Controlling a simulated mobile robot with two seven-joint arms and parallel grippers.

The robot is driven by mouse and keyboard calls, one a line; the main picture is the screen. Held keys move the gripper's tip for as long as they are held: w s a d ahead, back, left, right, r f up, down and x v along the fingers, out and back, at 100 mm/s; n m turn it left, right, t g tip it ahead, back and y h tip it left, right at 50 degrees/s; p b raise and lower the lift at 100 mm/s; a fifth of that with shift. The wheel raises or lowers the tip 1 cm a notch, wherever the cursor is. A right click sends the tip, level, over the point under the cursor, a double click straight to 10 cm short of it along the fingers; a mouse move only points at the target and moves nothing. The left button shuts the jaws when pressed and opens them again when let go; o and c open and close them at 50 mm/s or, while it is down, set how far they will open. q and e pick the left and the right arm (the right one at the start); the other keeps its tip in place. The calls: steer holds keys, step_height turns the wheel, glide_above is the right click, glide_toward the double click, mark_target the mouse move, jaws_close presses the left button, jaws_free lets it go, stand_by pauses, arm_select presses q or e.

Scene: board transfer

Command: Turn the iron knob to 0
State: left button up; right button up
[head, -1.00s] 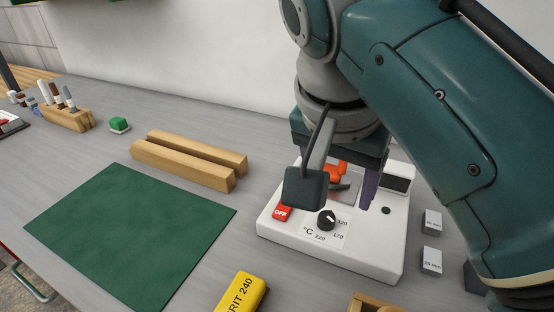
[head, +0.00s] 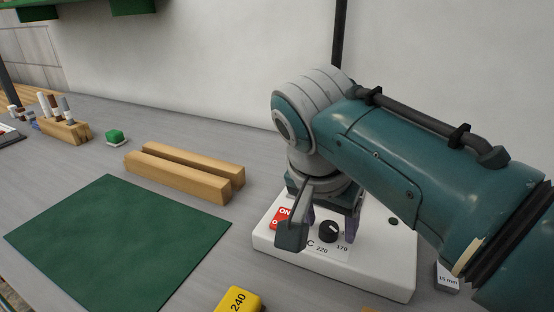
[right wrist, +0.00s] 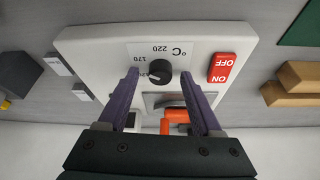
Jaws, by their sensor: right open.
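The black iron knob (head: 328,231) is on the front of a white soldering station (head: 350,268). Its white mark points toward the 120 label, with 170 and 220 also printed around it. In the right wrist view the knob (right wrist: 158,71) lies between the two purple fingertips of my right gripper (right wrist: 161,72). The gripper is open, one finger on each side of the knob. I cannot tell whether either finger touches it. In the head view the right gripper (head: 330,216) is partly hidden behind its own wrist parts. My left gripper is not in view.
A red ON/OFF switch (right wrist: 221,68) sits beside the knob. An orange part (right wrist: 174,116) lies behind it on the station. Wooden bars (head: 185,175), a green mat (head: 115,240) and a yellow block (head: 238,300) are on the grey table. Small labelled blocks (head: 447,277) stand at right.

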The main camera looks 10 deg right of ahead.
jaws_close()
stand_by(0.5)
